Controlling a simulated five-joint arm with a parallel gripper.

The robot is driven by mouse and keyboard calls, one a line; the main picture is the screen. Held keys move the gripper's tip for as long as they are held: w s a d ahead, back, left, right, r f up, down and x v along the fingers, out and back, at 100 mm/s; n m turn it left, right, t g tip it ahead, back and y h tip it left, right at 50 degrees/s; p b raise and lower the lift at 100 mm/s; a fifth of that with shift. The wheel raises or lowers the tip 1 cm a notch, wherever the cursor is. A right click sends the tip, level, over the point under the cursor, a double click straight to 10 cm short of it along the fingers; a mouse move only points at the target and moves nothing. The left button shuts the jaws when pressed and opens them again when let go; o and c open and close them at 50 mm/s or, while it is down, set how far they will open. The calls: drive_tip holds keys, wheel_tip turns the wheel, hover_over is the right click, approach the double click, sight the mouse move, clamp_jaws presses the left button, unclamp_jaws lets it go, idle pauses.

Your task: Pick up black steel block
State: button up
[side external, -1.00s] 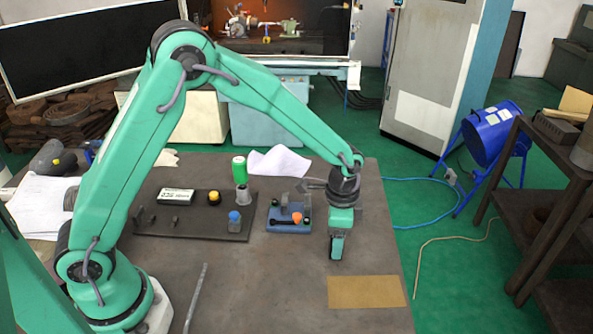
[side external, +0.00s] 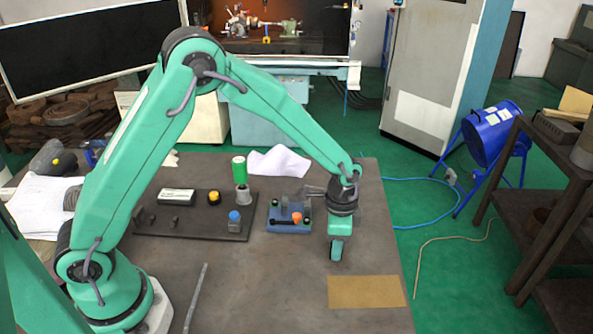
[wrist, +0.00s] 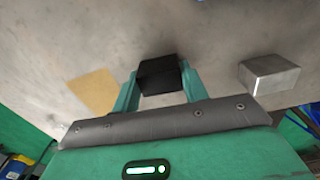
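The black steel block (wrist: 158,76) shows in the wrist view as a dark block between the two fingers of my gripper (wrist: 160,80). One finger is close along each side of it. I see no clear gap, but whether the fingers grip it is not clear. In the side view my gripper (side external: 336,252) points down, low over the right part of the table, behind the tan mat. I cannot make out the black block there.
A silver metal block (wrist: 268,75) sits right of my gripper in the wrist view. The tan mat (side external: 365,292) lies in front. A blue fixture (side external: 290,217) and a dark board (side external: 190,227) with several parts are to the left.

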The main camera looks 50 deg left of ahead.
drive_tip(key=c, duration=0.3)
drive_tip(key=shift+r, duration=0.15)
drive_tip(key=shift+r, duration=0.45)
wheel_tip(320, 180, up, 3)
drive_tip(key=shift+w+r, duration=0.1)
drive_tip(key=shift+r, duration=0.05)
drive_tip(key=s+d+r, duration=0.6)
drive_tip(key=s+d, duration=0.1)
drive_tip(key=s, duration=0.2)
drive_tip(key=shift+d+r, duration=0.3)
drive_tip(key=shift+d, duration=0.1)
drive_tip(key=shift+w+a, duration=0.1)
drive_tip(key=shift+w, duration=0.05)
